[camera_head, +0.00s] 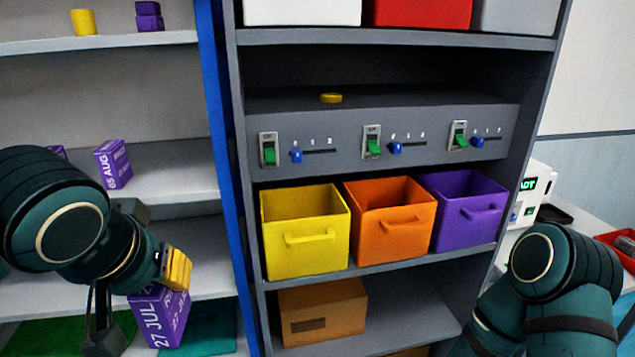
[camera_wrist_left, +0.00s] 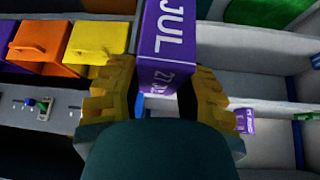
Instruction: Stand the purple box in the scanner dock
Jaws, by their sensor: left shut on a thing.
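The purple box (camera_head: 160,316), marked 27 JUL, is between the yellow fingers of my left gripper (camera_head: 175,272), in front of the left shelves. My left gripper is shut on it. In the left wrist view the purple box (camera_wrist_left: 164,45) sticks out beyond the fingers, with its marked side showing. A white machine (camera_head: 533,190) with a lit green display stands at the right, partly hidden by my right arm. I cannot tell whether it is the scanner dock. My right gripper is out of view.
Another purple box (camera_head: 113,164) stands on the left shelf. Yellow (camera_head: 305,255), orange (camera_head: 392,243) and purple (camera_head: 465,232) bins fill the middle rack, above a brown carton (camera_head: 322,322). A blue post (camera_head: 213,90) divides the shelves. A red tray (camera_head: 622,240) sits at far right.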

